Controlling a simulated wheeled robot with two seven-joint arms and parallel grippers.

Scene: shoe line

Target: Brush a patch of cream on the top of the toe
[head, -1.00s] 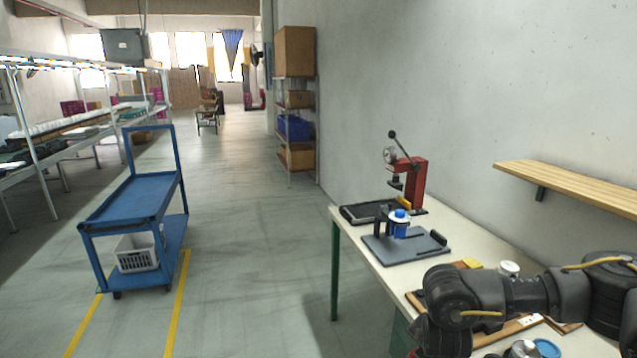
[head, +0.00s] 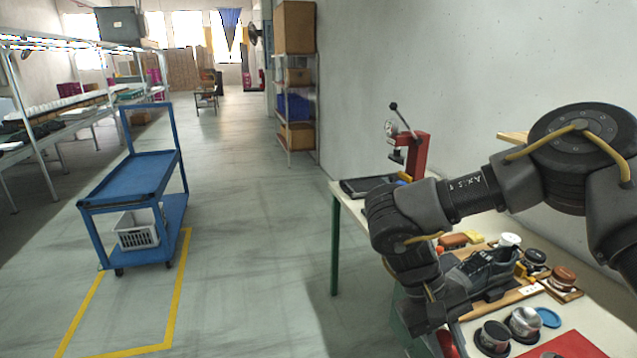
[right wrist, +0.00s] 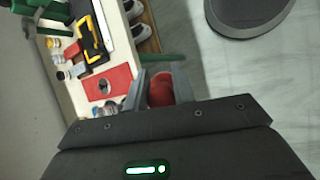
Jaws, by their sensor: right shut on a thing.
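A dark grey laced shoe (head: 486,268) lies on the workbench in the head view, partly behind my right arm. Its toe is hidden by my wrist. My right gripper (right wrist: 161,92) is shut on a rounded red thing (right wrist: 160,87); a red part (head: 447,344) also shows beside the gripper at the bottom of the head view. I cannot tell its full shape. The gripper is low, at the bench's front edge, apart from the shoe. Open tins (head: 525,322) and a blue lid (head: 546,317) lie right of it. My left gripper is not in view.
A red mat (head: 565,346) lies at the bench's near end. Round brown (head: 563,275) and black pieces, an orange-brown block (head: 453,240) and a yellow block (head: 474,238) lie around the shoe. A red press (head: 420,152) stands at the far end.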

